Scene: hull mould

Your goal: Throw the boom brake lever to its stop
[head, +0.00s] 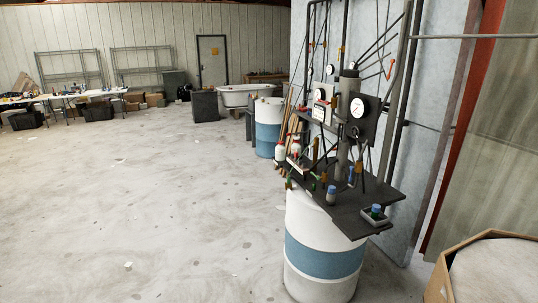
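I cannot tell for sure which part is the boom brake lever. A dark rig stand (382,193) with gauges, pipes and several thin rods stands on a white and blue drum (322,258) at right of centre. A thin rod with a red tip (390,68) hangs at the rig's upper right and may be a lever. A white round dial (357,108) sits on a dark plate below it. Small green and red handles crowd the tabletop's left side, too small to make out. My gripper is not in view.
A second blue and white drum (268,140) stands behind. The concrete floor (130,200) to the left is mostly clear. A white tub (238,96) and tables are far back.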

